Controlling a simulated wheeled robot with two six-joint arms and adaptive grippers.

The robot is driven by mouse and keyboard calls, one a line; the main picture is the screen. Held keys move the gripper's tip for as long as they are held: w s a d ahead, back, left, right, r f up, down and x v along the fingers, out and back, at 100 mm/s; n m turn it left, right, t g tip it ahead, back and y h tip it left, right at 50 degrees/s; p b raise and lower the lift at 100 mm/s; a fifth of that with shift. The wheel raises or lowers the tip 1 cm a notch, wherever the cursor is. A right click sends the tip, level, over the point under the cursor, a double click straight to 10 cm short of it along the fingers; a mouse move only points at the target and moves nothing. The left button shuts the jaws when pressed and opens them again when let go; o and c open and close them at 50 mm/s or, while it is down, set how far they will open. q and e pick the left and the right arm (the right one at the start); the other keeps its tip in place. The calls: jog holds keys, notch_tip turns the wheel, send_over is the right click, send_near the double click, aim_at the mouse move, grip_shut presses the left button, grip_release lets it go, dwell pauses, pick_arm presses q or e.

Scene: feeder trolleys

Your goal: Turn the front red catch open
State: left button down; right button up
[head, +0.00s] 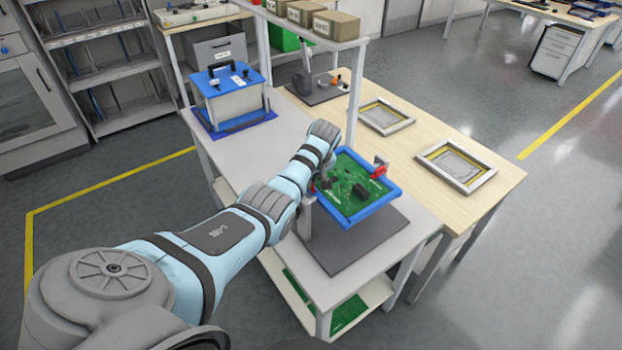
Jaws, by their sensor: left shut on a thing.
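A green circuit board (350,192) lies in a blue frame (378,206) on a stand above a dark grey plate on the bench. One red catch (380,166) stands upright at the frame's far right side. My left gripper (323,184) is at the frame's near left side, shut on the front red catch (314,187). My arm and fingers hide most of that catch, so its angle cannot be told. My right gripper is not in view.
A blue-lidded box (232,98) stands on a blue mat at the bench's far left. Two grey frames with yellow inner edges (387,116) lie on the wooden table to the right. A white post (356,95) rises behind my wrist and carries a shelf with small cardboard boxes (336,25).

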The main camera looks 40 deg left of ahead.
pick_arm(q)
jog(key=shift+w+a+n+g+y+b, duration=0.1)
jog(key=shift+n+g+y+b, duration=0.35)
jog(key=shift+n+b, duration=0.95)
jog(key=shift+r+n, duration=0.1)
jog(key=shift+n, duration=0.2)
jog(key=shift+p, duration=0.3)
jog(key=c, duration=1.8)
grip_release()
jog(key=shift+g, duration=0.25)
jog(key=shift+o, duration=0.4)
jog(key=shift+a, duration=0.1)
jog(key=v, duration=1.1)
jog(key=shift+r, duration=0.4)
